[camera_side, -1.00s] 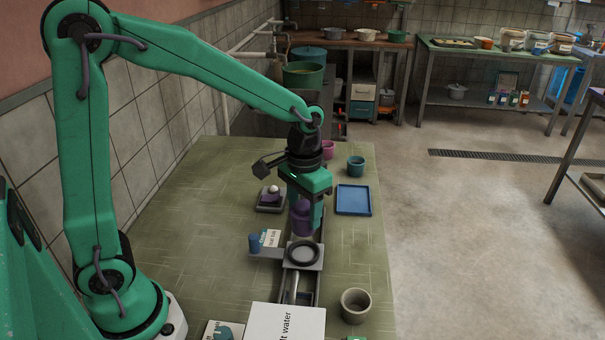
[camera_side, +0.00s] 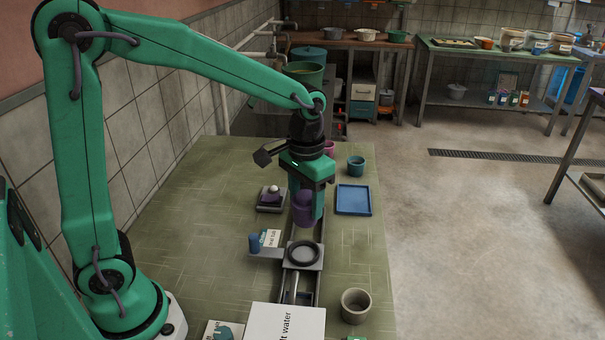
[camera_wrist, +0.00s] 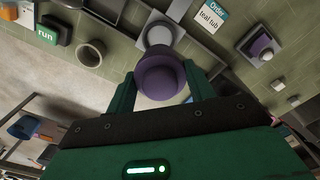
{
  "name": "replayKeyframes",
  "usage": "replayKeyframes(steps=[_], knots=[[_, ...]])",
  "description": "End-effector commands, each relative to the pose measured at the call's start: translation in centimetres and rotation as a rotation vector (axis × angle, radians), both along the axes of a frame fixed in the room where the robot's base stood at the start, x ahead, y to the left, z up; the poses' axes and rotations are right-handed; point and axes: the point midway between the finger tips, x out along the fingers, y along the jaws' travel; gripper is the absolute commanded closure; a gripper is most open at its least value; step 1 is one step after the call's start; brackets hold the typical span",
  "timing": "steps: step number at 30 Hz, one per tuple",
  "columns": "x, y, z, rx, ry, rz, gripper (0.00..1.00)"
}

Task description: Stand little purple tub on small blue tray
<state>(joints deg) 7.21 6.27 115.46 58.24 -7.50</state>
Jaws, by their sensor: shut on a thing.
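The little purple tub (camera_side: 303,212) is held upright between the fingers of my gripper (camera_side: 306,198), above the grey rail on the table. In the wrist view the tub (camera_wrist: 160,78) sits between both green fingers, seen from above. The small blue tray (camera_side: 353,200) lies flat on the table to the right of my gripper, and its visible surface is empty. The tub is apart from the tray, and the fingers partly hide the tub in the side view.
A grey pot (camera_side: 355,305) stands at front right, a teal tub (camera_side: 356,166) behind the tray. A pink tub (camera_side: 329,148) is behind my gripper. A dark stand (camera_side: 270,206) with a purple item is left.

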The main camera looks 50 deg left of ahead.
Motion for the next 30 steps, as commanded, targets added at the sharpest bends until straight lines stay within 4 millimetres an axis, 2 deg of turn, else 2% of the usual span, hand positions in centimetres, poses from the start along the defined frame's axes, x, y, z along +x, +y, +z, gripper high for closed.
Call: replayKeyframes(steps=[8,24,30], knots=[[3.0,-0.4,0.2,0.0,0.0,0.108,0.7],[13.1,-1.9,-0.6,0.001,0.001,0.523,0.7],[16.2,-2.3,-1.3,0.001,0.001,0.666,0.7]])
